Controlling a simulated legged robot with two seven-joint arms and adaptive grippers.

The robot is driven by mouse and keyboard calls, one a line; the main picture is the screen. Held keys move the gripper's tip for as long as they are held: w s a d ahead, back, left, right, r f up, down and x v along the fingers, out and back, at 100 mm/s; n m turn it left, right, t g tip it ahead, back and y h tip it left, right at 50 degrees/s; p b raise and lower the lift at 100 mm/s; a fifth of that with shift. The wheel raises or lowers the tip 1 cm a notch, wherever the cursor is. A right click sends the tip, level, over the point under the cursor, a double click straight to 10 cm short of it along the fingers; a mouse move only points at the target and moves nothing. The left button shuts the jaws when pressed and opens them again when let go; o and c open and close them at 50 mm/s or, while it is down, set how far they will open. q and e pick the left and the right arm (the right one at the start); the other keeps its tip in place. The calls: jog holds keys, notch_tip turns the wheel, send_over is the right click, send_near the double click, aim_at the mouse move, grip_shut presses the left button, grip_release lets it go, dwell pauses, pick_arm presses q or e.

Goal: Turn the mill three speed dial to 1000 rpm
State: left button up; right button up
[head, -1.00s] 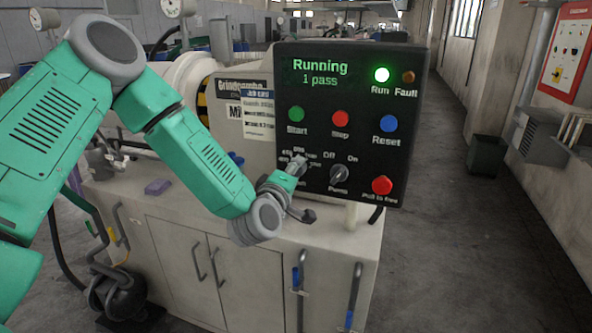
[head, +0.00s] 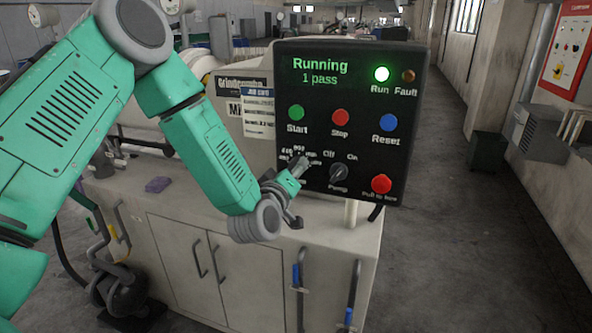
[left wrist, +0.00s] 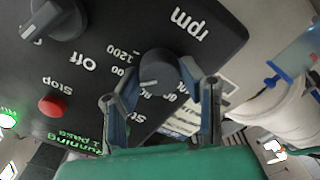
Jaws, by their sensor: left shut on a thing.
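The black control panel (head: 350,120) shows "Running 1 pass" in green, and its green Run lamp is lit. The grey speed dial (left wrist: 160,72) sits on the panel's lower left, with printed numbers around it, including 1200, and "rpm" beside it. My left gripper (head: 297,170) is at the dial, its two fingers on either side of the knob in the left wrist view (left wrist: 150,82), shut on it. I cannot read which number the dial points to. My right gripper is not in view.
The Pump knob (head: 339,175) is close to the right of the dial. Start (head: 296,112), Stop (head: 340,117) and Reset (head: 388,123) buttons sit above; a red button (head: 381,184) is at lower right. A pale cabinet (head: 215,270) stands below. The aisle floor at right is open.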

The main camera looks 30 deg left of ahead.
pick_arm(q)
jog(key=shift+a+f, duration=0.1)
jog(key=o, duration=1.2)
jog(key=shift+c, duration=0.2)
jog(key=shift+w+a, duration=0.1)
jog(key=v, duration=1.2)
